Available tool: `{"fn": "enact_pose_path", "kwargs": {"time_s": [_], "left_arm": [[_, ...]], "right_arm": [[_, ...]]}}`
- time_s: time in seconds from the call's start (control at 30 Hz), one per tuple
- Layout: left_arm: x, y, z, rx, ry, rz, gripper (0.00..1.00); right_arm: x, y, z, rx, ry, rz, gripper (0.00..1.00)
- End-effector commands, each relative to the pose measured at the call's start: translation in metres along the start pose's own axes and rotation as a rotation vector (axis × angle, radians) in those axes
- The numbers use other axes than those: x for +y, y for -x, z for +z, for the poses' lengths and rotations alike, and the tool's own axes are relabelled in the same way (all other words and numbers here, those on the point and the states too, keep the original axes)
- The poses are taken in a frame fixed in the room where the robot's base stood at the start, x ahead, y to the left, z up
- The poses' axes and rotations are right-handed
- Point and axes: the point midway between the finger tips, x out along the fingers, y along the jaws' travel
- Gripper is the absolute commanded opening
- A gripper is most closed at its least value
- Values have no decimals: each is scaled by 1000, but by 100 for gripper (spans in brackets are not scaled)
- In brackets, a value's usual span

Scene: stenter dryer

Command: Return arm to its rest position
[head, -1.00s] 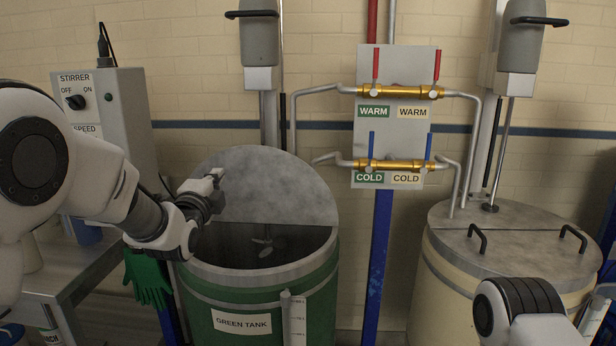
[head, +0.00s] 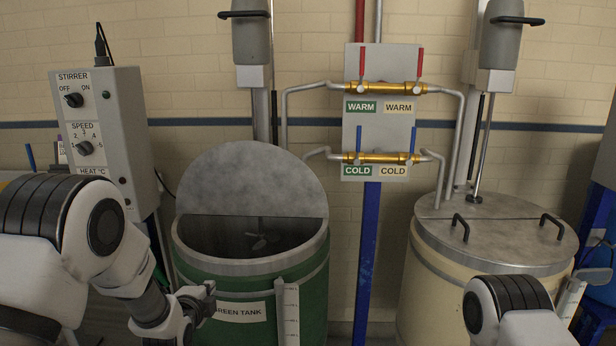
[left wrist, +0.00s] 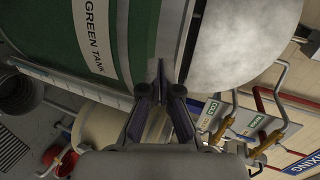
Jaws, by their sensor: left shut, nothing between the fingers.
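My left gripper (head: 205,295) is in front of the green tank (head: 250,285), low on its left side, near the "GREEN TANK" label. In the left wrist view my left gripper (left wrist: 158,72) has its fingers together with nothing between them. The green tank (left wrist: 110,20) fills the upper left there, turned on its side. My left arm comes in from the lower left of the head view, bent at the elbow. My right arm shows at the lower right, but its gripper is out of view.
The green tank's half lid (head: 255,185) stands up, and a stirrer shows inside. The cream tank (head: 435,285) at right is covered. The control box (head: 125,140) is at left. A valve panel (head: 382,110) with warm and cold handles hangs on the wall.

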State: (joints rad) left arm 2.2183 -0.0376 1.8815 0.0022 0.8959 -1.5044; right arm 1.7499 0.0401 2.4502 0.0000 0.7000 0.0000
Motion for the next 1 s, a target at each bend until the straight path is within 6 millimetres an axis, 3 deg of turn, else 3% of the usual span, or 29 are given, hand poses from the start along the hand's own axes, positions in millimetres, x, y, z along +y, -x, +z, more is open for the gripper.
{"fn": "enact_pose_path", "kwargs": {"time_s": [0.03,0.1,0.17,0.2,0.27,0.3,0.4,0.47,0.5,0.6,0.67,0.8,1.0], "left_arm": [[43,4,5,-8,21,77,0],[104,17,11,-24,70,196,0],[156,35,16,-45,130,303,0],[190,50,19,-64,177,375,0],[238,76,23,-101,257,483,0],[269,97,25,-133,319,557,0],[337,159,30,-246,493,737,0],[370,203,31,-344,618,842,0],[389,234,32,-427,712,907,0],[408,306,31,-694,997,1001,0],[409,326,29,-829,1141,996,0],[410,332,29,-986,1338,931,0],[410,330,29,-1006,1371,914,0]], "right_arm": [[0,0,0,0,0,0,40],[0,0,0,0,0,0,40],[0,0,0,0,0,0,40],[0,0,0,0,0,0,40],[0,0,0,0,0,0,40],[0,0,0,0,0,0,40],[0,0,0,0,0,0,40],[0,0,0,0,0,0,40],[0,0,0,0,0,0,40],[0,0,0,0,0,0,40],[0,0,0,0,0,0,40],[0,0,0,0,0,0,40],[0,0,0,0,0,0,40]]}}
